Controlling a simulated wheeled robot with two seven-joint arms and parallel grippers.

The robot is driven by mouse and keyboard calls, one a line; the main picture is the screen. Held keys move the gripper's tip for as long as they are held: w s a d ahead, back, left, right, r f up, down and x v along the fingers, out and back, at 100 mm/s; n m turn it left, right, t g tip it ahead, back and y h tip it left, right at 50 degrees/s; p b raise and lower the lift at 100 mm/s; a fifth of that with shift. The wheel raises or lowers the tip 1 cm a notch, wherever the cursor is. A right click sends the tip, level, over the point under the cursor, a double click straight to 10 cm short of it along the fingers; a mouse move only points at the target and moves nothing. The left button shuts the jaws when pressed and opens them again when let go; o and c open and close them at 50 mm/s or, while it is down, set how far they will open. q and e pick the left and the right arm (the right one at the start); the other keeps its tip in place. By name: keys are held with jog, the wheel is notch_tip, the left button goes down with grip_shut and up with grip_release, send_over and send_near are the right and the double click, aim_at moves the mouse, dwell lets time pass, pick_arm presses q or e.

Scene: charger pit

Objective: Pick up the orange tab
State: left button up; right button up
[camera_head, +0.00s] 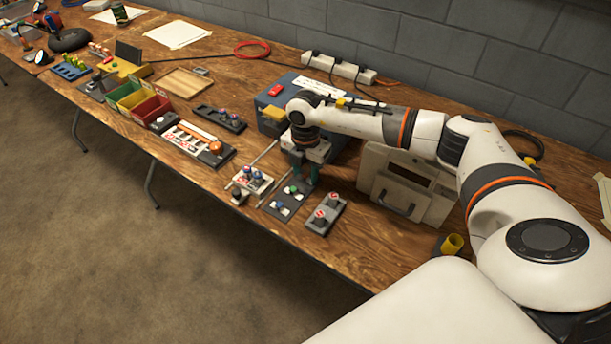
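A long orange piece (198,132) lies slantwise on a white and dark panel (188,148) near the middle of the bench. A small round orange part (216,147) sits at the panel's right end. I cannot tell which of these is the orange tab. My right gripper (305,180) points down, with its two dark green fingers apart and nothing seen between them. It is over the far edge of a dark panel (287,200) with blue and green knobs, to the right of the orange parts. My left gripper is not in view.
A grey block with two red-topped knobs (325,214) and a white knobbed block (249,181) flank the dark panel. A blue case (272,99) and a beige case (382,186) stand behind, near my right arm. Bare wood lies toward the right front.

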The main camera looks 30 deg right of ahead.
jog(key=shift+c, duration=0.8)
grip_shut()
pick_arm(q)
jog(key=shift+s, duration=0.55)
